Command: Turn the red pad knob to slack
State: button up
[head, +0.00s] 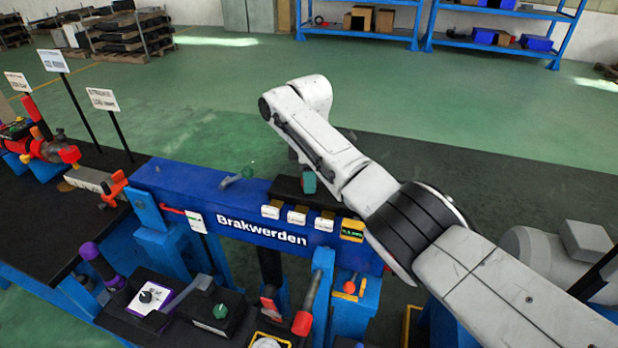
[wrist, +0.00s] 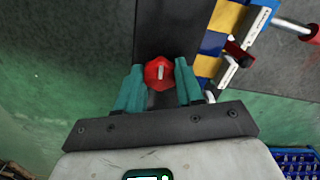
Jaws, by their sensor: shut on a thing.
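The red pad knob (wrist: 153,68) shows in the wrist view, a faceted red knob with a pale pointer mark running nearly straight up and down the picture. It sits on a dark grey strip. My gripper (wrist: 159,82) has its two teal fingers on either side of the knob, shut on it. In the head view my white arm reaches over the blue "Brakwerden" beam (head: 170,183), and a teal finger (head: 309,182) shows below the arm beside a dark block. The knob is hidden in the head view. Any labels for its settings are not visible.
A blue and yellow striped bar (wrist: 213,42) and a red-and-white part (wrist: 233,62) lie close to the right of my fingers. Open green floor lies behind.

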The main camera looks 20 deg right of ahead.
jog(key=n, duration=0.5)
jog(key=shift+w+n, duration=0.1)
jog(key=shift+n, duration=0.2)
jog(key=n+b, duration=0.1)
jog(key=n, duration=0.4)
jog(key=shift+r, duration=0.1)
jog(key=shift+a+n, duration=0.1)
jog(key=shift+n, duration=0.2)
jog(key=o, duration=1)
jog(key=shift+o, duration=0.2)
notch_tip(320, 180, up, 11)
jog(key=b, duration=0.1)
